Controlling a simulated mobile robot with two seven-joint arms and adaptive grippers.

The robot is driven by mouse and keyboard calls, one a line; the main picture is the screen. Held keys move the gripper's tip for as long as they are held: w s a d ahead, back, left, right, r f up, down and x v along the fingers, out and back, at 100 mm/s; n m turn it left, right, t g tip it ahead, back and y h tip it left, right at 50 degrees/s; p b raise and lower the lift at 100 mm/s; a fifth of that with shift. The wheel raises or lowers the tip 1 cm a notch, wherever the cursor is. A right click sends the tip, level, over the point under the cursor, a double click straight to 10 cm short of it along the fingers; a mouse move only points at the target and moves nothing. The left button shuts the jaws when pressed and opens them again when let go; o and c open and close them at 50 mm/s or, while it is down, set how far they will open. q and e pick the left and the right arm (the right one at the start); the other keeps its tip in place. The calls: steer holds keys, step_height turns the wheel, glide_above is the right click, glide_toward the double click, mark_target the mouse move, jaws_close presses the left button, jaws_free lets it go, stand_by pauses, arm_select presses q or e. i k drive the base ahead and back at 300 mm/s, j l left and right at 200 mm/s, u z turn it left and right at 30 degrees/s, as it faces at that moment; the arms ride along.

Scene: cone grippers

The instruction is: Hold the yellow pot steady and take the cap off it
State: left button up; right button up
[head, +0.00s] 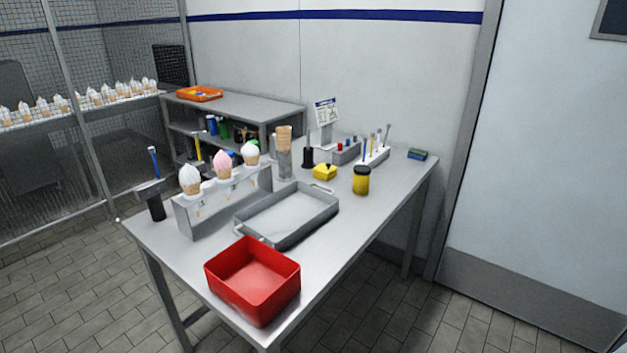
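The yellow pot (361,184) stands upright on the grey table, right of the grey tray. A dark cap (362,170) sits on its top. Neither of my grippers shows in the head view. Nothing is seen touching the pot.
On the table (400,190) are a red bin (252,282), a grey tray (325,212), a cone rack (196,222) with ice-cream cones, a yellow block (324,173), a tool holder (376,156) and a sponge (417,154). The table is bare right of the pot.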

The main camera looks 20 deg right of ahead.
mark_target(361, 184)
steer(key=i+l+u, duration=0.1)
steer(key=l+u, duration=0.2)
steer(key=l, duration=0.15)
steer(key=l+u, duration=0.3)
steer(key=l, duration=0.15)
steer(key=l+u, duration=0.35)
steer(key=l, duration=1.1)
steer(key=k+l+u, duration=0.1)
steer(key=l, duration=0.35)
steer(key=k+l, duration=0.1)
steer(key=l, duration=0.85)
steer(key=k+l+u, duration=0.05)
